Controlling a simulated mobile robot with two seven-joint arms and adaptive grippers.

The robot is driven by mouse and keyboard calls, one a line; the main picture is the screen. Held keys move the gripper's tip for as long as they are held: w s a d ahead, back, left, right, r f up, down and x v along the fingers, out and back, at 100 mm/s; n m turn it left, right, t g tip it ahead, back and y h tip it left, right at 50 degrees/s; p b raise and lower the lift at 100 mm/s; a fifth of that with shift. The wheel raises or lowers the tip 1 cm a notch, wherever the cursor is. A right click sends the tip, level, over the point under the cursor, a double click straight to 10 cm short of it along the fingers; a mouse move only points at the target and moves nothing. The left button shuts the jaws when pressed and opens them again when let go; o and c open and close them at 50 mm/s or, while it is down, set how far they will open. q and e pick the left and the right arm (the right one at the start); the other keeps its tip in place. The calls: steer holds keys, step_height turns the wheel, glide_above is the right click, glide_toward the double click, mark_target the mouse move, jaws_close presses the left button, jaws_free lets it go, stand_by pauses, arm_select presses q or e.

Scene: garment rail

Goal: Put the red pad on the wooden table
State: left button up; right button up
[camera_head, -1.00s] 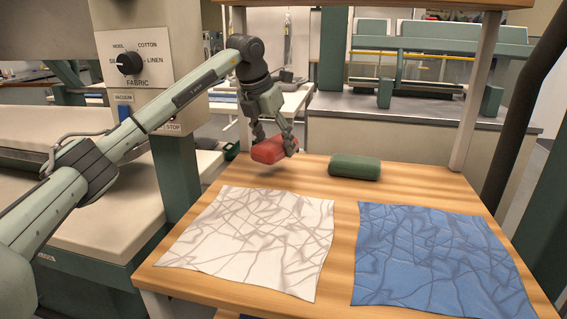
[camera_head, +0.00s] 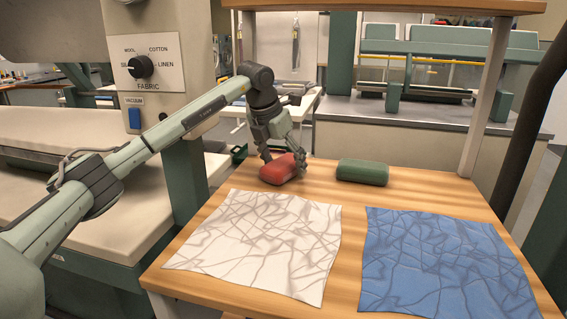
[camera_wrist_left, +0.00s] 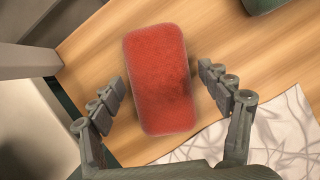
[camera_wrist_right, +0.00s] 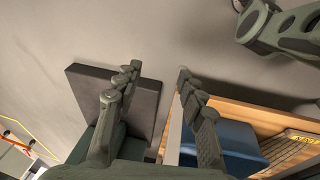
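The red pad (camera_head: 279,169) lies on the wooden table (camera_head: 330,200) near its back left corner, behind the white cloth. In the left wrist view the red pad (camera_wrist_left: 160,80) lies between the fingers of my left gripper (camera_wrist_left: 160,88), with a gap on each side. My left gripper (camera_head: 284,166) is open around the pad and points down at it. My right gripper (camera_wrist_right: 157,82) is open and empty, seen only in its own wrist view, with grey floor beyond it.
A green pad (camera_head: 362,172) sits right of the red pad on the table. A wrinkled white cloth (camera_head: 262,240) and a blue cloth (camera_head: 435,262) lie in front. Upright posts (camera_head: 484,100) carry a shelf above. A pressing machine (camera_head: 150,60) stands at the left.

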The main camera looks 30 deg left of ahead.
mark_target(283, 161)
steer(key=shift+s+f, duration=0.1)
steer(key=shift+s, duration=0.05)
arm_select(q)
steer(key=shift+r, duration=0.25)
steer(key=v, duration=0.2)
steer(key=shift+s+r, duration=0.1)
steer(key=shift+r, duration=0.15)
steer(key=shift+v, duration=0.95)
steer(key=v, duration=0.7)
steer(key=shift+r+b, duration=0.15)
steer(key=shift+b, duration=0.25)
arm_select(e)
steer(key=w+r, duration=0.1)
steer(key=r, duration=0.1)
steer(key=shift+w+a+r, duration=0.35)
steer(key=shift+r, duration=0.05)
arm_select(q)
steer(key=shift+s, duration=0.1)
